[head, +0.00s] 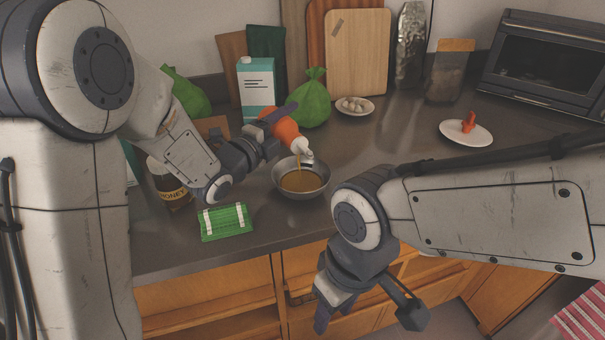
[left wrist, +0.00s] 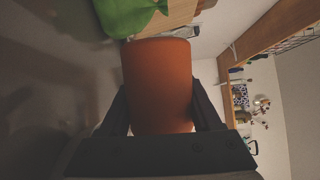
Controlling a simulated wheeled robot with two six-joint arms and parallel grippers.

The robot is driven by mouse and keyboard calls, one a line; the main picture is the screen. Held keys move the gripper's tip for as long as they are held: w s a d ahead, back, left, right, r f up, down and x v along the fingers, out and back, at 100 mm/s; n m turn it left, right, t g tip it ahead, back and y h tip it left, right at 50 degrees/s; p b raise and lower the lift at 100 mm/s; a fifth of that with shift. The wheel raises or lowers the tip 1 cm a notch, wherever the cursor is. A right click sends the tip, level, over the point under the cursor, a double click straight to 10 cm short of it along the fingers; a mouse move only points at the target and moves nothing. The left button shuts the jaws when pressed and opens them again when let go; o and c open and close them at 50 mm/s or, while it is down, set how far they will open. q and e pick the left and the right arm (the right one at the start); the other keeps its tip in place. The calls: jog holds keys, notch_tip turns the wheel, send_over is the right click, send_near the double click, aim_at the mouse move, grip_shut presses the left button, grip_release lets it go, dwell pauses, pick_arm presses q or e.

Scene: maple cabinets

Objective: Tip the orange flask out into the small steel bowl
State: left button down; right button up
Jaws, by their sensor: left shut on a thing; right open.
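My left gripper (head: 268,128) is shut on the orange flask (head: 286,132), which it holds tilted with its pale neck down and to the right. The flask also fills the middle of the left wrist view (left wrist: 160,85), between the two fingers. The small steel bowl (head: 318,190) stands on the counter under the flask's mouth. A thin brownish stream runs from the mouth into the bowl, and brown liquid lies in it. My right gripper (head: 368,312) is open and empty, low in front of the counter's edge.
A green packet (head: 226,222) lies near the counter's front edge. A honey jar (head: 170,188) stands behind my left arm. A carton (head: 256,88), a green bag (head: 312,100) and a plate (head: 354,106) stand behind the bowl. A white plate with a red item (head: 468,134) is at right.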

pick_arm(q)
jog(key=shift+r+m+b, duration=0.35)
jog(key=shift+m+b, duration=0.15)
jog(key=shift+b, duration=0.55)
jog(key=shift+s+d+f+m+t+h+b, duration=0.15)
jog(key=shift+m+b, duration=0.3)
jog(key=shift+b, duration=0.75)
jog(key=shift+s+f+m+t+h+b, duration=0.2)
jog(key=shift+m+b, duration=0.25)
jog(key=shift+b, duration=0.75)
jog(key=shift+r, duration=0.2)
jog(key=shift+b, duration=0.3)
jog(key=shift+d+r+m+b, duration=0.1)
jog(key=shift+r+m+b, duration=0.05)
jog(key=shift+m+b, duration=0.2)
jog(key=shift+s+r+h+b, duration=0.1)
jog(key=shift+h+b, duration=0.25)
jog(key=shift+m+b, duration=0.25)
jog(key=shift+b, duration=0.1)
jog(key=shift+d+r+b, duration=0.1)
jog(key=shift+r+b, duration=0.05)
jog(key=shift+b, duration=0.15)
jog(key=shift+s+d+r+m+t+h+b, duration=0.15)
jog(key=shift+s+r+m+t+h+b, duration=0.15)
jog(key=shift+m+b, duration=0.85)
